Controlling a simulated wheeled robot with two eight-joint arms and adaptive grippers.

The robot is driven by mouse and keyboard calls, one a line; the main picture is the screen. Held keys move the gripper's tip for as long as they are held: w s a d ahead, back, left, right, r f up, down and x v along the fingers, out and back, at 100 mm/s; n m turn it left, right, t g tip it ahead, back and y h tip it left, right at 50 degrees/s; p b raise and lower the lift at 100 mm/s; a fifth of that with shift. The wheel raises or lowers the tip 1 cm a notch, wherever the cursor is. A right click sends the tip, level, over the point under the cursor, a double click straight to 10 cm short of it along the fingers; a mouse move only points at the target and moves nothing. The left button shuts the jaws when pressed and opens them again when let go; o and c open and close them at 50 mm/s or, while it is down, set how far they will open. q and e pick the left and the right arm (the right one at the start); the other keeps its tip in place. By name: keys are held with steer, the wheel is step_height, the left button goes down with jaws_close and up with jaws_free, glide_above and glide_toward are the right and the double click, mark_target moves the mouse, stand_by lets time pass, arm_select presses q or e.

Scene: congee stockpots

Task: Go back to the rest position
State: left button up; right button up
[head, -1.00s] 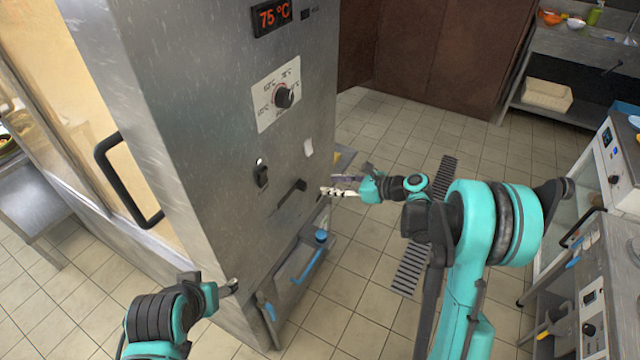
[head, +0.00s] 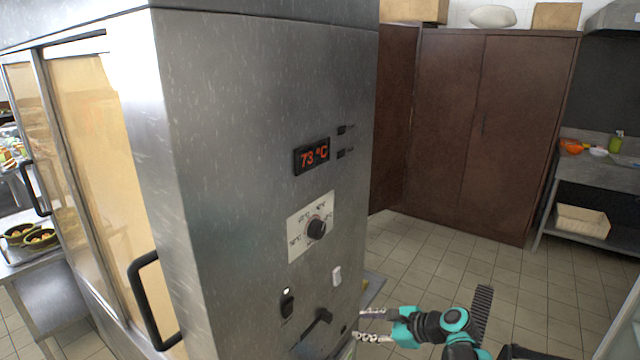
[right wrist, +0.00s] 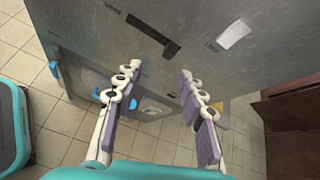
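My right gripper (head: 360,325) is at the bottom of the head view, beside the lower right edge of the steel cabinet (head: 250,110). In the right wrist view its two fingers (right wrist: 158,78) are spread apart with nothing between them. They point toward the cabinet's control face. A black lever (head: 316,324) on that face is just left of the fingertips in the head view and also shows in the right wrist view (right wrist: 150,35). I cannot tell whether the fingers touch the cabinet. My left gripper is out of view.
The cabinet's red display (head: 311,156) reads 73 °C above a dial (head: 316,229). A black door handle (head: 146,300) sticks out at left. Brown cupboards (head: 480,130) stand behind. A steel shelf unit (head: 585,240) is at right. Tiled floor (head: 430,252) between is clear.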

steer(key=s+d+r+n+h, duration=0.1)
steer(key=s+n+h, duration=0.3)
steer(key=s+n, duration=0.6)
steer(key=s+d+n+h, duration=0.3)
steer(key=s+n+h, duration=0.2)
steer(key=s+n, duration=0.6)
steer(key=s, duration=0.5)
steer(key=shift+d+r, duration=0.3)
steer(key=shift+r, duration=0.05)
stand_by(0.3)
